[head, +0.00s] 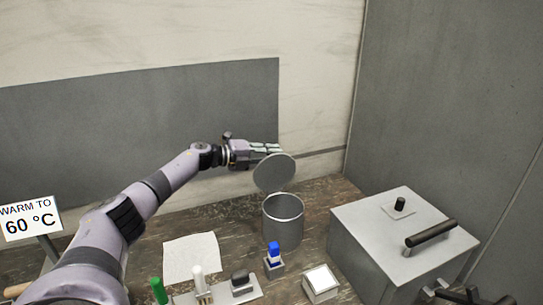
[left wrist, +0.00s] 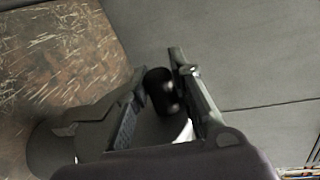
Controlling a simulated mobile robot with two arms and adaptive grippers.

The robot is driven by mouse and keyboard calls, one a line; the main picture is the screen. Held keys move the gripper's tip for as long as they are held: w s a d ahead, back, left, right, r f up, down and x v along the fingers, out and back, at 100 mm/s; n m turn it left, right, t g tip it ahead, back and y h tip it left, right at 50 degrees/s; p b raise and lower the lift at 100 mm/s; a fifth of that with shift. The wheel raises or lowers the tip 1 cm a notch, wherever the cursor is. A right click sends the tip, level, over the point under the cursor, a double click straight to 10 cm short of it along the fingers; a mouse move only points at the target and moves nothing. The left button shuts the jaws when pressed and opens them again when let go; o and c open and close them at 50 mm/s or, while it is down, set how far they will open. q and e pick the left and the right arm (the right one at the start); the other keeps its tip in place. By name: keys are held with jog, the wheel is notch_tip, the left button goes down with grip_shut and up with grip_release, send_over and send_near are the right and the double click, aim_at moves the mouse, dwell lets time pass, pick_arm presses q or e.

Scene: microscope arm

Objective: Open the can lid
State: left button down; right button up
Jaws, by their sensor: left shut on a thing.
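The grey metal can (head: 283,222) stands upright on the worn table. Its round lid (head: 274,173) is raised and steeply tilted at the can's back rim, so the can's mouth shows open. My left gripper (head: 267,148) is at the lid's upper edge, behind it. In the left wrist view, the left gripper (left wrist: 158,75) is shut on a short dark cylindrical knob (left wrist: 158,92), apparently the lid's. In the head view the lid hides this knob. My right gripper (head: 452,294) shows only partly at the bottom right edge, its jaws unclear.
A grey box (head: 365,235) with a black handle stands right of the can. In front are a blue-capped item (head: 273,254), a white-topped block (head: 320,281), a green marker (head: 158,290) and a paper sheet (head: 190,257). A "WARM TO 60 °C" sign (head: 30,218) is at left.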

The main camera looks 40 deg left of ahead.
pick_arm(q)
jog(key=shift+w+a, duration=0.1)
jog(key=shift+a, duration=0.4)
jog(key=c, duration=1.8)
grip_release()
jog(key=o, duration=0.4)
jog(key=shift+w+f, duration=0.15)
jog(key=shift+f, duration=0.05)
jog(key=shift+d+r, duration=0.1)
jog(key=shift+v, duration=6.1)
